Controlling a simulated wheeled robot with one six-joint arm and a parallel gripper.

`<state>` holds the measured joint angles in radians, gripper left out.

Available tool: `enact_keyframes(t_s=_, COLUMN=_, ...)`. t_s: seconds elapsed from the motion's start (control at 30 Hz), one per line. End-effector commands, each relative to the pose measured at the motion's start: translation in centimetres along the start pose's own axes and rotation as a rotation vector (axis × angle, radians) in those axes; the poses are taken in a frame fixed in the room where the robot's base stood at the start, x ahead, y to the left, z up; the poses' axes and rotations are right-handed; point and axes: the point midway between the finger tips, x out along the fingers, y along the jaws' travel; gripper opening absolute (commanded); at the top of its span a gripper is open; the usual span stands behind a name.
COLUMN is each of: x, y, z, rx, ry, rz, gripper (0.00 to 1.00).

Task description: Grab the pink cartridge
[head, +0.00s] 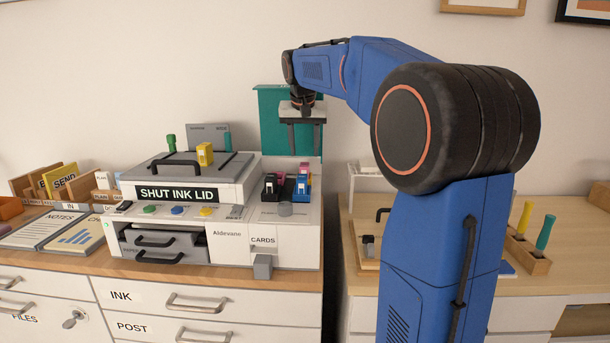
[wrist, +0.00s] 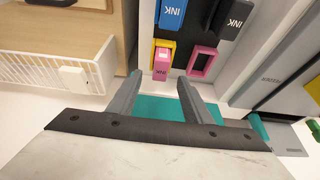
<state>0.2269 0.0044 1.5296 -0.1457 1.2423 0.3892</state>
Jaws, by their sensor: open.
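The pink cartridge (wrist: 161,65) stands in the ink bay of the printer, seemingly in the slot with the yellow rim (wrist: 165,43). In the head view the pink cartridge (head: 305,167) shows at the back right of the bay. The pink-rimmed slot (wrist: 203,61) beside it looks empty. My gripper (head: 304,148) is open, pointing down above the bay. In the wrist view the gripper's fingers (wrist: 160,78) are spread to either side of the pink cartridge, with nothing held. I cannot tell the exact height left between fingertips and cartridge.
A blue cartridge (wrist: 172,14) and a black cartridge (wrist: 236,18) stand in the same bay. The green ink lid (head: 272,112) is raised behind. A yellow cartridge (head: 205,154) sits on the printer's top, left of the bay. A white wire rack (wrist: 60,72) is to one side.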

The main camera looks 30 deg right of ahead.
Motion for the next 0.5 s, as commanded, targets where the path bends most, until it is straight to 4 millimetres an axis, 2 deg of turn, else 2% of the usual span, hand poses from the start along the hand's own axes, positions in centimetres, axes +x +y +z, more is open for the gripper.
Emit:
enact_keyframes(t_s=0.1, x=1.5, y=0.0, z=0.0, rx=0.0, ry=0.0, rz=0.0, gripper=0.45)
enact_keyframes(t_s=0.37, x=2.7, y=0.0, z=0.0, rx=0.0, ry=0.0, rz=0.0, gripper=0.45)
enact_keyframes(t_s=0.5, x=4.1, y=-0.1, z=-0.1, rx=0.0, ry=-0.002, rz=0.001, gripper=0.45)
